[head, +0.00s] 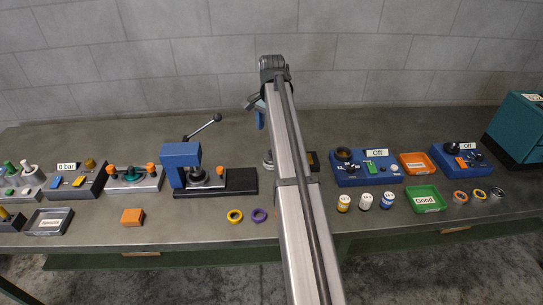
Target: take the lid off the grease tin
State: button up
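I cannot pick out the grease tin for certain. Three small lidded containers, a yellow-labelled one (343,203), a white one (366,202) and a blue-labelled one (388,201), stand upright in a row right of my arm. Their labels are too small to read. A grey round piece (267,160) shows partly at the left edge of my arm; I cannot tell what it is. My arm rises through the middle of the picture and hides the bench behind it.
A blue press (181,163) stands left of my arm, with yellow (235,216) and purple (260,215) rings in front. Blue "Off" units (345,181), an orange tray (431,168) and a green "Good" tray (440,204) are right.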

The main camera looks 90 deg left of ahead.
notch_tip(320, 180, down, 9)
jog(key=shift+d+f, duration=0.15)
dwell(0.4)
jog(key=c, duration=1.1)
